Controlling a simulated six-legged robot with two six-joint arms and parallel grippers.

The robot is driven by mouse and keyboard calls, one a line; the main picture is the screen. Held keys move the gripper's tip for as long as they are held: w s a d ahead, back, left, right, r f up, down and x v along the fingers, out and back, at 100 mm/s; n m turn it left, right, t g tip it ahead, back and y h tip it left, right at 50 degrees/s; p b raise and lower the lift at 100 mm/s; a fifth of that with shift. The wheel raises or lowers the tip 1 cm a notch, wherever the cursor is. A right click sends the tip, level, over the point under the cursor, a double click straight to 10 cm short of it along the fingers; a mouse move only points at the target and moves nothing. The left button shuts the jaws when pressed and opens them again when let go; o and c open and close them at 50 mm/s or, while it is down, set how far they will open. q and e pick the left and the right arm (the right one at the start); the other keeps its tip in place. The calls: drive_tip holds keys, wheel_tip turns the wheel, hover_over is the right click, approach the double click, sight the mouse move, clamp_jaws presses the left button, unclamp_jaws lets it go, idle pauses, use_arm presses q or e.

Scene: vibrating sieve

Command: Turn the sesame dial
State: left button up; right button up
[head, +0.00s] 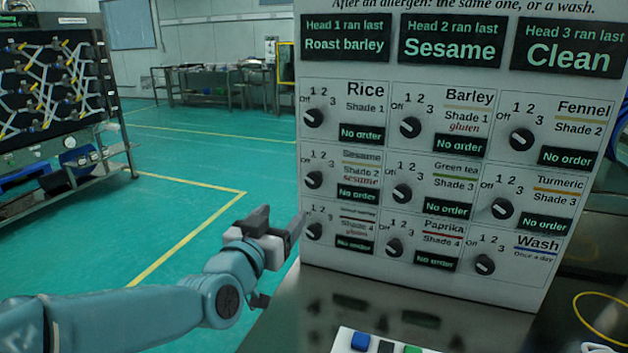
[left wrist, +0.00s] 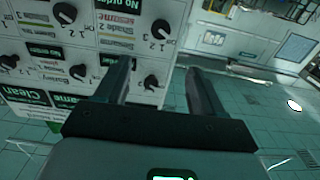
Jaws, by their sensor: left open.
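The sesame dial (head: 314,180) is a black knob at the left of the panel's middle row, with Off, 1, 2 and 3 around it. Its display reads "No order". Its pointer is too small to read surely. My left gripper (head: 283,222) is open and empty, low and left of this dial, apart from it. In the left wrist view, which is upside down, the sesame dial (left wrist: 160,28) shows above the open left gripper (left wrist: 158,66). The rice dial (left wrist: 150,82) shows between the fingers. My right gripper is not in view.
The white panel (head: 400,70) carries several similar dials close together, with head displays above. A small button box (head: 378,343) stands at the bottom front. A rack (head: 60,90) stands far left. The green floor (head: 180,150) left of the panel is clear.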

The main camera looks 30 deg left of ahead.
sight(312, 180)
use_arm(q)
drive_tip(key=p+x, duration=0.2)
drive_tip(key=x, duration=1.4)
drive_tip(key=shift+a, duration=0.15)
drive_tip(key=c, duration=1)
drive_tip(key=shift+c, duration=0.2)
